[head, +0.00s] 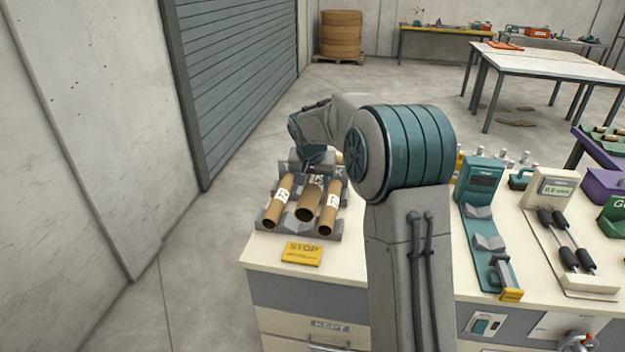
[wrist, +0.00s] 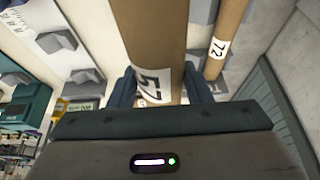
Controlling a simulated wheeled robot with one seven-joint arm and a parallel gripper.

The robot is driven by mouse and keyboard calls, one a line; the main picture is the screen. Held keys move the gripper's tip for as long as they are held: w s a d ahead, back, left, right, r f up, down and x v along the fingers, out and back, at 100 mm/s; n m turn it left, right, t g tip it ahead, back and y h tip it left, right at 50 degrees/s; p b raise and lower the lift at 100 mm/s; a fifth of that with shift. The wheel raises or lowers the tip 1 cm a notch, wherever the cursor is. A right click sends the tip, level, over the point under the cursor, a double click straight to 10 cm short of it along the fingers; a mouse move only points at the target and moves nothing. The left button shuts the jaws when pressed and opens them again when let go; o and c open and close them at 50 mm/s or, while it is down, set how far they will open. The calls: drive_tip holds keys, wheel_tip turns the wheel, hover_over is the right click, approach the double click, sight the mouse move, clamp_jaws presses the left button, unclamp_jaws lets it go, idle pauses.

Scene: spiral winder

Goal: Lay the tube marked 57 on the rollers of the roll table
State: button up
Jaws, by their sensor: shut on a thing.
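The tube marked 57 (wrist: 150,45) runs up through the middle of the wrist view, its white label near my fingers. My gripper (wrist: 158,88) is shut on it, one finger on each side. In the head view this tube (head: 309,208) is the middle one of three at the grey rack (head: 298,234), and my gripper (head: 318,165) is at its far end, partly hidden by my arm. I cannot tell whether the tube touches the rack. The roll table (head: 580,285), with two dark-ended rollers (head: 567,240), stands at the right of the bench.
Tubes with labels flank it on the left (head: 278,200) and right (head: 329,208). A yellow STOP plate (head: 302,253) lies in front of the rack. A teal device with grey cradles (head: 487,235) stands between my arm and the roll table.

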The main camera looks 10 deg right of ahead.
drive_tip(key=shift+s+d+r, duration=0.15)
drive_tip(key=shift+s+r, duration=0.05)
drive_tip(key=shift+s, duration=0.1)
drive_tip(key=shift+w+d+f, duration=0.1)
drive_tip(key=shift+w+f, duration=0.05)
drive_tip(key=shift+w, duration=0.1)
drive_tip(key=s+a+f+n+y, duration=0.1)
drive_tip(key=s+f+n, duration=0.3)
drive_tip(key=s+f, duration=1.1)
drive_tip(key=shift+s+a+f+n+t+y, duration=0.15)
drive_tip(key=shift+s+f+n+t+y, duration=0.2)
drive_tip(key=shift+s, duration=0.35)
